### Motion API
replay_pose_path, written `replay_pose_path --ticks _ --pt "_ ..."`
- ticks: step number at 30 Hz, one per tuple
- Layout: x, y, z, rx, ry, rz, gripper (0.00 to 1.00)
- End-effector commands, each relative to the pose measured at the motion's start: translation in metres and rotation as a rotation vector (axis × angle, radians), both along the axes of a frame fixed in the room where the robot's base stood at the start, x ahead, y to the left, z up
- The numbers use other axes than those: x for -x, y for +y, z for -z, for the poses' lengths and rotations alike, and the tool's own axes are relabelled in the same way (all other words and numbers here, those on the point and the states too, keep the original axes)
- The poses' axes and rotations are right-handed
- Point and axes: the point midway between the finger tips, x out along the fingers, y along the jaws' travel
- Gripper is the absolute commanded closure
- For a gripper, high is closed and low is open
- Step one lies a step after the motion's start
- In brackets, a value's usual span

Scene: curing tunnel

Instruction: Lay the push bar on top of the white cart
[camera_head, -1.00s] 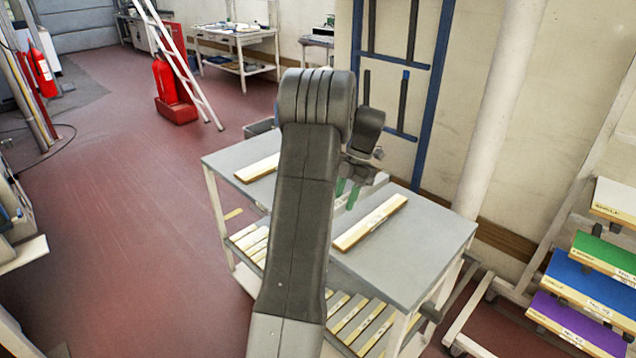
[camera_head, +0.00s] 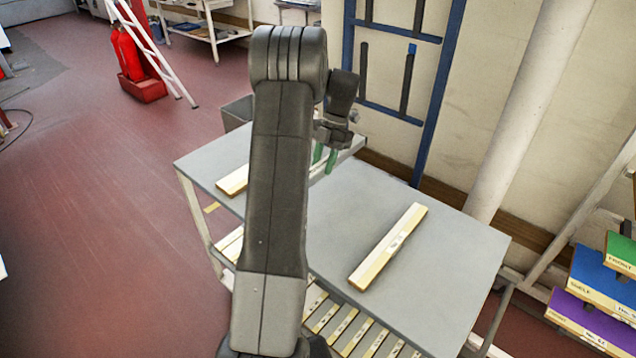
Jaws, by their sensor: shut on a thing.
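The white cart (camera_head: 440,275) stands in front of me, with a grey top and white legs. My arm crosses it and hides part of the top. My gripper (camera_head: 325,158) has green fingers and is over the cart's rear middle, shut on a pale straight piece (camera_head: 350,149). I take this piece to be the push bar; much of it is hidden behind my arm. I cannot tell whether it touches the cart top. A labelled wooden strip (camera_head: 388,246) lies on the right of the top. Another wooden strip (camera_head: 232,181) shows on the left, partly hidden.
Several pale strips (camera_head: 345,330) lie on the cart's lower shelf. A blue rack (camera_head: 437,95) with dark bars is on the wall behind. A white pipe (camera_head: 520,110) and coloured boards (camera_head: 594,310) are at right. A ladder (camera_head: 150,50) stands at back left. Red floor at left is clear.

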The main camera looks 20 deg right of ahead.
Motion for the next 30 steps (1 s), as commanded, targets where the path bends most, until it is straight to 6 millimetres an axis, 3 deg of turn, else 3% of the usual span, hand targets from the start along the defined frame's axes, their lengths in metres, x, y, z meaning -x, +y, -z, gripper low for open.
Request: replay_pose_path --ticks 6,18,29,30 --pt "0.001 0.000 0.037 -0.001 0.003 -0.001 1.00" --pt "0.001 0.000 0.079 -0.001 0.003 0.000 1.00" --pt "0.000 0.000 0.088 0.000 0.000 0.000 1.00" --pt "0.000 0.000 0.087 0.000 0.000 0.000 0.62"
